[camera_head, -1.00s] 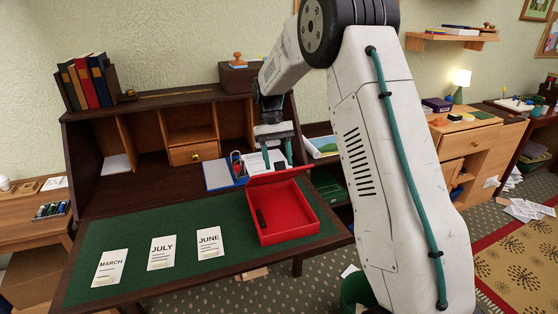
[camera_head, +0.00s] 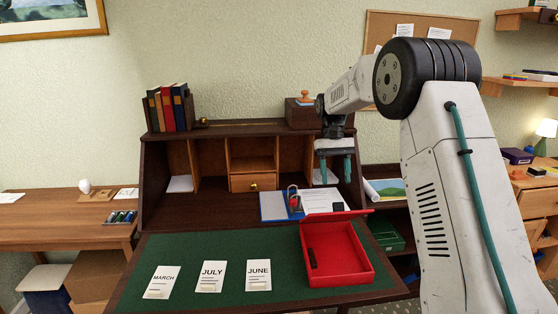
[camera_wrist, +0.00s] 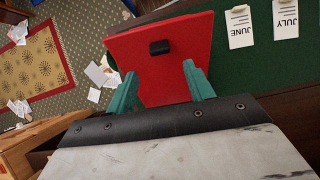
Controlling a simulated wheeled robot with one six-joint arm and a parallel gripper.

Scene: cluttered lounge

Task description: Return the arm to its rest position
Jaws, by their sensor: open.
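My gripper (camera_head: 335,168) is open and empty, with its two teal fingers apart. In the head view it hangs in front of the right side of the desk hutch, above and behind the red box (camera_head: 345,250). The red box stands open on the green desk top (camera_head: 210,300), with a small dark object (camera_head: 312,258) at its left inside. In the wrist view the fingers (camera_wrist: 162,88) point toward the red lid (camera_wrist: 178,40), which carries a black catch (camera_wrist: 159,47). I cannot tell the exact gap between fingers and lid.
Cards marked March (camera_head: 162,282), July (camera_head: 211,276) and June (camera_head: 258,274) lie on the desk. A blue binder (camera_head: 273,206) lies behind the box. Books (camera_head: 168,108) and a wooden box (camera_head: 302,114) stand on the hutch. A green tray (camera_head: 386,235) is at right.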

